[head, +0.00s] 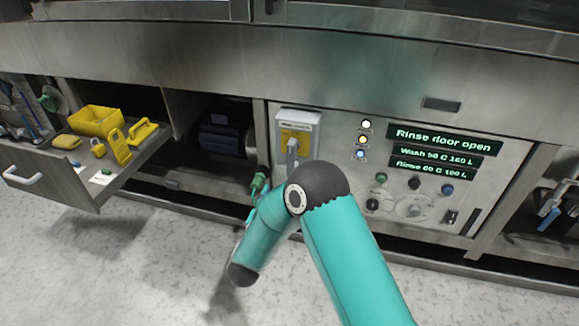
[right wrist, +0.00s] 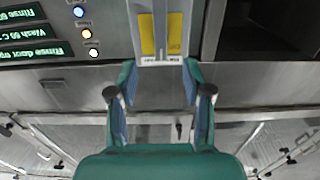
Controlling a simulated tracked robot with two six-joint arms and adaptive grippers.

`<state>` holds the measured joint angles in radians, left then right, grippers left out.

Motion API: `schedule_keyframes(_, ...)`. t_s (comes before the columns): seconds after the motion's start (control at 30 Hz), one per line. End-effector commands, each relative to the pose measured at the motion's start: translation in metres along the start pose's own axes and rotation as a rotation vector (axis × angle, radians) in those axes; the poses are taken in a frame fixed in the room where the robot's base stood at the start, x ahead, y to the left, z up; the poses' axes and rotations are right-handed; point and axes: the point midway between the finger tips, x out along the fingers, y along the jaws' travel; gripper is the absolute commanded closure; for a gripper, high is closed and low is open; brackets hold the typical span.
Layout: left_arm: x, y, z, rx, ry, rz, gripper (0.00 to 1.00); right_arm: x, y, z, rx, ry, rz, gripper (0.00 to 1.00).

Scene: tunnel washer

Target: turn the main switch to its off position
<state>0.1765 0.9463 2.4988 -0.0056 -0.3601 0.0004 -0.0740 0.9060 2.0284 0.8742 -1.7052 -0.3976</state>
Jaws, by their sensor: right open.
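The main switch is a light grey box (head: 301,121) with a yellow plate (head: 303,136) and a grey handle (head: 291,150), mounted left of the control panel. The handle looks roughly upright; its lower part is close to my right arm in the picture. In the right wrist view the box appears upside down, with the handle (right wrist: 160,25) between two yellow areas. My right gripper (right wrist: 160,80) is open and empty, its fingers spread on either side of the box's line, with no contact visible. My left gripper is not in view.
The control panel (head: 455,185) with lamps, knobs and a "Rinse door open" display is right of the switch. An open drawer (head: 72,186) with yellow lockout items juts out at left. A dark open bay (head: 222,130) lies left of the switch. The floor in front is clear.

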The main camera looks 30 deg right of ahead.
Motion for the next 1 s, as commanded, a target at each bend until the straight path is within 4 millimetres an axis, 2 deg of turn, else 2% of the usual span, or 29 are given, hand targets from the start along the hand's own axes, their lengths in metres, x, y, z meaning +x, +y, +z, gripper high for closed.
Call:
schedule_keyframes(0.4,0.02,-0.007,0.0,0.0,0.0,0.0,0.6,0.09,0.002,0.002,0.003,0.002,0.005,0.5)
schedule_keyframes(0.6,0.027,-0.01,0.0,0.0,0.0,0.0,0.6,0.124,0.001,0.002,0.002,0.001,0.002,0.5)
schedule_keyframes(0.8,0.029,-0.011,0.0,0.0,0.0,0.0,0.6,0.141,0.001,0.001,0.001,-0.001,0.0,0.5)
schedule_keyframes(1.0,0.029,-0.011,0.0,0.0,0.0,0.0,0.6,0.144,0.001,0.0,0.0,-0.001,-0.001,0.5)
